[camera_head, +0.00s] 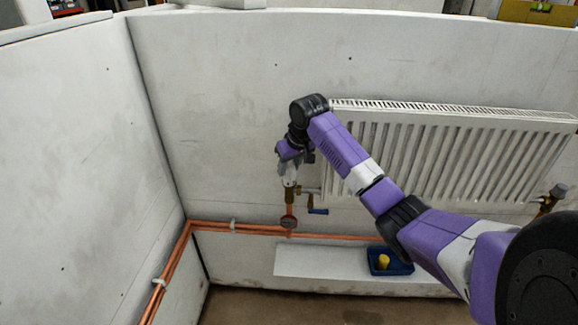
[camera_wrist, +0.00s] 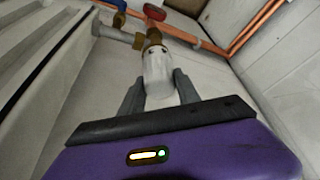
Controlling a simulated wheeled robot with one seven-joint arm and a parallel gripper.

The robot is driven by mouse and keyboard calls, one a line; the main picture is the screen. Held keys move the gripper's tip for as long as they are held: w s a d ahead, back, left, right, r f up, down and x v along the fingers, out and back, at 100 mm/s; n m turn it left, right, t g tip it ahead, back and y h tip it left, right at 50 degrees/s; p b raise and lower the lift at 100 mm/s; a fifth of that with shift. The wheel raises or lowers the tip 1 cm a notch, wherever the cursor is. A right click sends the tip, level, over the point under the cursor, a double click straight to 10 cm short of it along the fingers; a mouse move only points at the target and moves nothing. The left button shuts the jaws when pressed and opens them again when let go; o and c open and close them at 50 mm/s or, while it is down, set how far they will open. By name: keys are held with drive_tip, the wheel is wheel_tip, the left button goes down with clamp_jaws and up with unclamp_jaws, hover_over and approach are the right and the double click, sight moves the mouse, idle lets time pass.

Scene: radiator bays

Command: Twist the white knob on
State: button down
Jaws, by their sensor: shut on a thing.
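The white knob (camera_wrist: 157,75) sits on a brass valve body (camera_wrist: 152,38) in the wrist view. My gripper (camera_wrist: 158,82) has one finger on each side of the knob and is shut on it. In the head view my gripper (camera_head: 288,170) reaches down onto the valve at the radiator's lower left, and it hides most of the knob. The brass valve (camera_head: 291,195) shows just below the fingers. The knob's markings cannot be made out.
The white radiator (camera_head: 430,155) hangs on the wall to the right. A blue-handled valve (camera_head: 317,211) and a red round handle (camera_head: 288,222) sit below the knob. Copper pipes (camera_head: 250,230) run along the wall. A blue tray (camera_head: 376,265) with a yellow thing stands on a ledge.

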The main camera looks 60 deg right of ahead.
drive_tip(key=shift+f, duration=0.2)
drive_tip(key=shift+a, duration=0.1)
drive_tip(key=shift+a+r+m+g+p, duration=0.1)
drive_tip(key=shift+m+g+p, duration=0.2)
drive_tip(key=shift+m+p, duration=0.65)
drive_tip(key=m+g+h+p, duration=0.1)
drive_tip(key=m+p, duration=0.3)
drive_tip(key=m, duration=0.1)
drive_tip(key=shift+g+h+p, duration=0.35)
drive_tip(key=shift+g+h, duration=0.05)
drive_tip(key=m+g, duration=0.1)
drive_tip(key=m, duration=0.2)
drive_tip(key=shift+f+p, duration=0.2)
drive_tip(key=shift+p, duration=0.15)
drive_tip(key=shift+s+f+m+g, duration=0.1)
drive_tip(key=shift+m+g, duration=0.3)
drive_tip(key=shift+m, duration=0.65)
